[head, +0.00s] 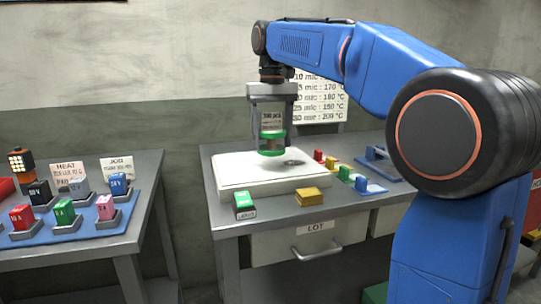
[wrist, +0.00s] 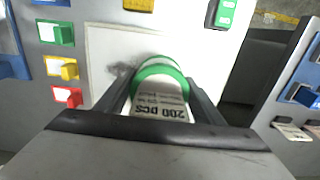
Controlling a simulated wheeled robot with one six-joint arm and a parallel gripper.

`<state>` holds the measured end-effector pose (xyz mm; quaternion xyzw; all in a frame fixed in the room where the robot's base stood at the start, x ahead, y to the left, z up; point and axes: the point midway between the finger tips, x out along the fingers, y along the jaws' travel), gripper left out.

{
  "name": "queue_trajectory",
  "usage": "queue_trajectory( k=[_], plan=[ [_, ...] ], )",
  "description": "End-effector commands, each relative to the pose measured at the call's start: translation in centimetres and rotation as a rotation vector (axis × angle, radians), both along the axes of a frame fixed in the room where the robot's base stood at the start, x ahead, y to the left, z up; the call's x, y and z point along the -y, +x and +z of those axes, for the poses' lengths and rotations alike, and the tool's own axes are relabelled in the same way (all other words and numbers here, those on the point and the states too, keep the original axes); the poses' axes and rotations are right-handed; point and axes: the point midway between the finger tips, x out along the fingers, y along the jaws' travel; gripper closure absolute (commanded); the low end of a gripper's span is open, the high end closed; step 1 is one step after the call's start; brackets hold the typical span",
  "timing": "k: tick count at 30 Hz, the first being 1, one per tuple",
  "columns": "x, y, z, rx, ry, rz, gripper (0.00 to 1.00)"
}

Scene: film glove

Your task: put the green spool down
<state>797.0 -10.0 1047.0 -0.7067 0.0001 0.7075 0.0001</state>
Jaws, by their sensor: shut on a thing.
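The green spool (head: 271,143) has green rims and a pale body with a printed label. My gripper (head: 272,118) is shut on it from above and holds it upright over the white slab (head: 235,172) on the grey table. A dark shadow lies on the slab just right of the spool, and a small gap seems to show below it. In the wrist view the spool (wrist: 163,72) sits between the two fingers (wrist: 160,88), its label reading "200 PCS". The spool's underside is hidden there, so contact with the slab cannot be told.
A green block (head: 244,204) and a yellow block (head: 309,196) stand in front of the slab. Small red (head: 318,155), yellow (head: 331,162) and green (head: 344,172) blocks line its right side, near blue pieces (head: 362,184). A left table holds coloured blocks on a blue mat (head: 30,236).

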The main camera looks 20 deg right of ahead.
Motion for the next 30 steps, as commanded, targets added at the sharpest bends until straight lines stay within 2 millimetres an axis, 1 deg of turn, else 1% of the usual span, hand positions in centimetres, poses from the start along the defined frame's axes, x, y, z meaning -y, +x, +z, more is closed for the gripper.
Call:
queue_trajectory(
  k=[5,10,14,26,27,28,29,30],
  plan=[
    [0.0,0.0,-1.3,0.0,0.0,0.0,0.68],
    [0.0,-0.1,-3.6,-0.001,0.0,0.0,0.68],
    [0.0,0.0,-4.8,0.0,0.0,0.0,0.68],
    [0.0,0.0,-5.2,0.001,0.0,0.0,0.68],
    [0.0,0.0,-5.2,0.001,0.0,0.0,0.31],
    [0.0,0.0,-5.2,0.001,0.0,0.0,0.24],
    [0.0,0.0,-5.2,0.001,0.0,0.0,0.19],
    [0.0,0.0,-5.2,0.001,0.0,0.0,0.19]
  ],
)
